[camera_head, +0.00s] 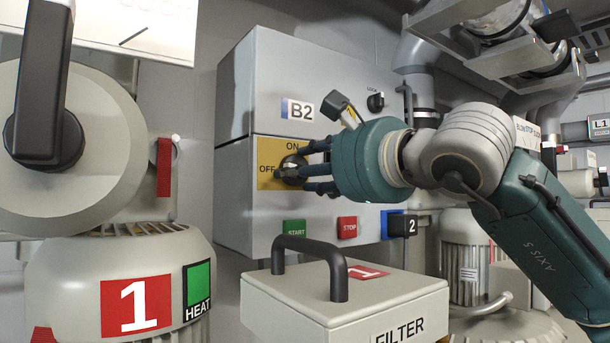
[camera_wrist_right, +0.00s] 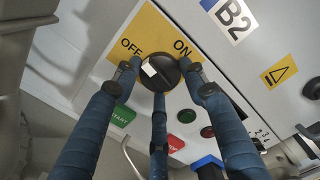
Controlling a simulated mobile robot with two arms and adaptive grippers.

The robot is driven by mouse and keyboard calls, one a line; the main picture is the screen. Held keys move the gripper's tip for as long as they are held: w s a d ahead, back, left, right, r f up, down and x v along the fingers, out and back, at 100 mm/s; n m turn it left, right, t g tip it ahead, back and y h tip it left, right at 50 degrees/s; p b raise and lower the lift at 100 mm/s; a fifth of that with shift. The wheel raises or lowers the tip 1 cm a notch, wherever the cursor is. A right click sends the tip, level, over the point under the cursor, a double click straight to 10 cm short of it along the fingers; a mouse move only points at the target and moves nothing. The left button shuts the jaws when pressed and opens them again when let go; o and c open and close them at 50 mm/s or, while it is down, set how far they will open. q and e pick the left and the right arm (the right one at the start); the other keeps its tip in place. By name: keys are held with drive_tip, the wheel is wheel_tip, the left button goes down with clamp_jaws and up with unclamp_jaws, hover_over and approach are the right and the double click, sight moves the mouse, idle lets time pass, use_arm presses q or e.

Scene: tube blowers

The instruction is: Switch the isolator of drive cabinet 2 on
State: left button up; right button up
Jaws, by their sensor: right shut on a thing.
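The grey cabinet marked B2 (camera_head: 335,95) carries a yellow ON/OFF plate (camera_head: 268,178) with a black rotary isolator knob (camera_head: 291,163). In the right wrist view the knob (camera_wrist_right: 159,74) bears a white mark on its left part, on the side of the OFF word. ON is printed to the upper right there. My right gripper (camera_head: 305,168) reaches in from the right in the head view. Its three fingers are closed around the knob, as the right wrist view (camera_wrist_right: 160,85) also shows. The fingers hide part of the knob. My left gripper is out of view.
Below the isolator are a green START button (camera_head: 293,228) and a red STOP button (camera_head: 347,229). A filter box (camera_head: 345,285) with a black handle stands in front of the cabinet. A machine marked 1 (camera_head: 75,260) fills the left.

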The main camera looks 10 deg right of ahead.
drive_tip(key=m+b, duration=0.3)
drive_tip(key=shift+s+a+f, duration=0.1)
drive_tip(key=shift+f, duration=0.05)
drive_tip(key=m+b, duration=0.3)
drive_tip(key=m, duration=0.1)
drive_tip(key=shift+m, duration=0.3)
drive_tip(key=m+b, duration=0.3)
drive_tip(key=m, duration=0.2)
drive_tip(key=shift+r, duration=0.2)
drive_tip(key=shift+r+m+b, duration=0.15)
drive_tip(key=shift+m+b, duration=0.75)
drive_tip(key=shift+m, duration=1.4)
drive_tip(key=shift+r, duration=0.1)
drive_tip(key=o, duration=1)
drive_tip(key=shift+o, duration=0.7)
drive_tip(key=shift+d, duration=0.2)
